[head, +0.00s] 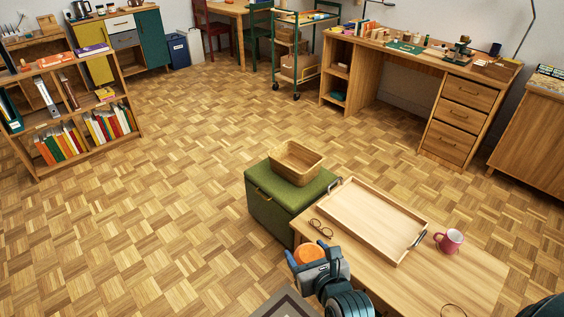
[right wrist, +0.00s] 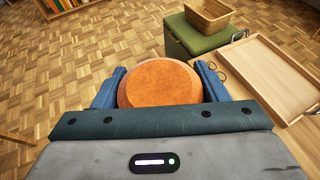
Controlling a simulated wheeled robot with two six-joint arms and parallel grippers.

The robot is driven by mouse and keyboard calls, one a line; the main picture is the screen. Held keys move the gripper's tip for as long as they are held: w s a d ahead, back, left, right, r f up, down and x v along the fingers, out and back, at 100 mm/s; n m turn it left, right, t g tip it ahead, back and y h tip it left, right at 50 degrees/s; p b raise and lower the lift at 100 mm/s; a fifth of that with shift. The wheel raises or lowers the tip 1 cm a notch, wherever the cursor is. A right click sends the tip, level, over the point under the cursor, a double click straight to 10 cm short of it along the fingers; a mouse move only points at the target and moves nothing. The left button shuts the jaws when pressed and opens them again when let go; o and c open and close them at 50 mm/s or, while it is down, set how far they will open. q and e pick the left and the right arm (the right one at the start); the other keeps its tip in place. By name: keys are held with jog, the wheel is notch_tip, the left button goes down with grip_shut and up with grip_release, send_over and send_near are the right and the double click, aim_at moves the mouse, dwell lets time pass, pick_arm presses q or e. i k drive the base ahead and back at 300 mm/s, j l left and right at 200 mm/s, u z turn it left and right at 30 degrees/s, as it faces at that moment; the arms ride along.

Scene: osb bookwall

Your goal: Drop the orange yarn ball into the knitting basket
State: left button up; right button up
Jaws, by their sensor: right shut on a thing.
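The orange yarn ball (head: 307,254) is between the fingers of my right gripper (head: 308,251), which is shut on it. In the right wrist view the ball (right wrist: 160,83) looks round with a flattish top, and the blue fingers touch it on both sides. The knitting basket (head: 296,163) is a tan, open, square basket on a green storage ottoman (head: 262,196). The basket also shows at the top of the right wrist view (right wrist: 208,14). My right gripper is in front of the basket, apart from it, near the table's left end.
The wooden table (head: 465,278) holds a tray (head: 372,217) with dark handles, eyeglasses (head: 321,228) and a pink mug (head: 449,241). The ottoman stands against the table's far left corner. Open parquet floor lies to the left, with a bookshelf (head: 75,105) beyond.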

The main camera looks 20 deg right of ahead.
aim_at(298, 169)
jog(key=i, duration=1.65)
jog(key=i+j+z, duration=0.1)
jog(key=i+z, duration=0.35)
jog(key=i+j+z, duration=0.35)
jog(key=i+z, duration=0.15)
jog(key=i, duration=0.1)
